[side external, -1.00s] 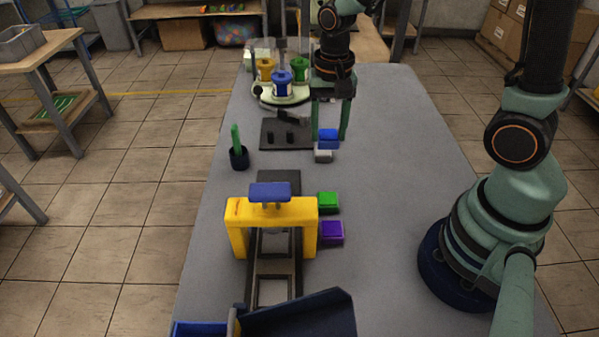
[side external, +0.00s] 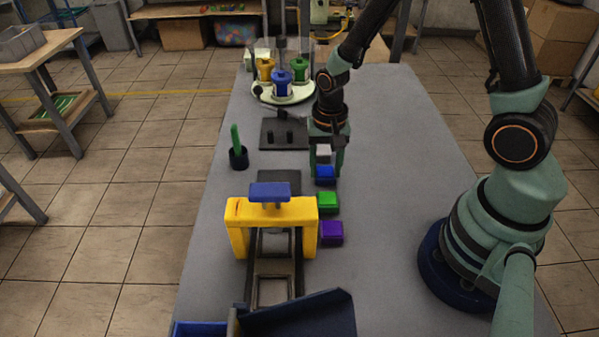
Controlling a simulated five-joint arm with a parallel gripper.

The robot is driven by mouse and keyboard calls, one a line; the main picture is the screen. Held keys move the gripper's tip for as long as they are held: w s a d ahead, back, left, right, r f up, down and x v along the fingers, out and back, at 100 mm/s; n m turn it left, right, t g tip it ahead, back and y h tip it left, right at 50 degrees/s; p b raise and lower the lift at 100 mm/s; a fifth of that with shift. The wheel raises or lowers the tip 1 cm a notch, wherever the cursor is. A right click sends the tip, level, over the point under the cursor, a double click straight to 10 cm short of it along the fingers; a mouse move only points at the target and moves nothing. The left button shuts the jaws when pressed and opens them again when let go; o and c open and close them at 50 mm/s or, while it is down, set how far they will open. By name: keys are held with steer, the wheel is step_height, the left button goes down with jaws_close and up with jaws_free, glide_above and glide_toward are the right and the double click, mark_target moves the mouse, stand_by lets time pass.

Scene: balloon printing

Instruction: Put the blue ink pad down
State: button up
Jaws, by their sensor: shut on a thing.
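The blue pad sits low between the fingers, in a row just behind the green pad (side external: 328,201) and in front of a light grey pad (side external: 323,151). I cannot tell whether its underside touches the table or hangs slightly above it. The grey pad is partly hidden by my gripper and the blue pad. A purple pad (side external: 331,232) lies nearest in the row, in front of the green one.
A yellow press frame (side external: 240,240) with a blue top stands left of the green and purple pads. A dark cup (side external: 239,158) with a green stick and a dark plate (side external: 270,133) with pegs stand further back left. The table (side external: 395,200) is clear to the right.

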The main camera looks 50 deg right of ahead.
steer(key=shift+f, duration=0.1)
steer(key=o, duration=1.1)
step_height(320, 180, up, 13)
step_height(320, 180, up, 10)
steer(key=n+t, duration=0.5)
steer(key=n, duration=0.3)
glide_above(325, 171)
steer(key=s+d, duration=0.1)
steer(key=s, duration=0.3)
steer(key=shift+s+r+n+t, duration=0.3)
steer(key=shift+s+r+n, duration=0.2)
steer(key=shift+s, duration=0.1)
